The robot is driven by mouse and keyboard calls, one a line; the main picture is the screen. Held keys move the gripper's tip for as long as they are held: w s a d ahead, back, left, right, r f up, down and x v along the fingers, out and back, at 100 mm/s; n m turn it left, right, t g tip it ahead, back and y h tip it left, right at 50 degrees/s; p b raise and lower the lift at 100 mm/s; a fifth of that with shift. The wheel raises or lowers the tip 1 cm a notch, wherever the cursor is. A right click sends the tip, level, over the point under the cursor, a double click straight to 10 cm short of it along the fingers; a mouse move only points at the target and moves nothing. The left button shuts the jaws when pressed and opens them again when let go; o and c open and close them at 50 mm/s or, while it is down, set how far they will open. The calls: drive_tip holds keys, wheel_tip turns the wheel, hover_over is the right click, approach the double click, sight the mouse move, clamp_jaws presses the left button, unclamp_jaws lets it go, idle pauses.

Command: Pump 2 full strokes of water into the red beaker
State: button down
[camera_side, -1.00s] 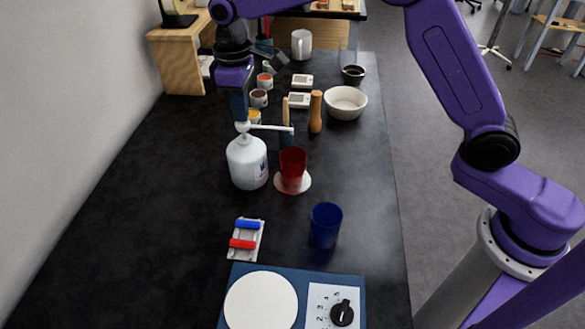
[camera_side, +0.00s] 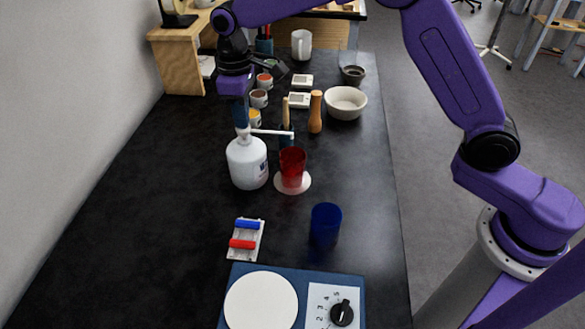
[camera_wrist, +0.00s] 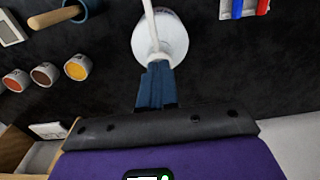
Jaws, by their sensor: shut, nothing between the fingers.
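The white pump bottle (camera_side: 247,164) stands upright on the black bench, left of the red beaker (camera_side: 292,164). Its spout (camera_side: 272,133) points right, with the tip above the beaker. The beaker stands on a pale round disc (camera_side: 304,184); its water level cannot be made out. My gripper (camera_side: 242,124) is shut and empty, its fingertips down on top of the pump head. In the wrist view, the shut blue fingertips (camera_wrist: 158,68) meet the pump head over the bottle (camera_wrist: 174,38). The beaker is outside that view.
A blue cup (camera_side: 325,226), a rack with blue and red bars (camera_side: 245,240) and a dial device (camera_side: 343,290) are nearer the camera. Small paint pots (camera_side: 259,99), a wooden pestle-like object (camera_side: 315,112) and a white bowl (camera_side: 346,103) stand behind. The bench at left is clear.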

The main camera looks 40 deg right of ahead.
drive_tip(key=shift+r, duration=1.35)
drive_tip(key=shift+f, duration=0.2)
drive_tip(key=shift+f, duration=1.3)
drive_tip(key=shift+r, duration=1.5)
drive_tip(key=shift+r, duration=0.1)
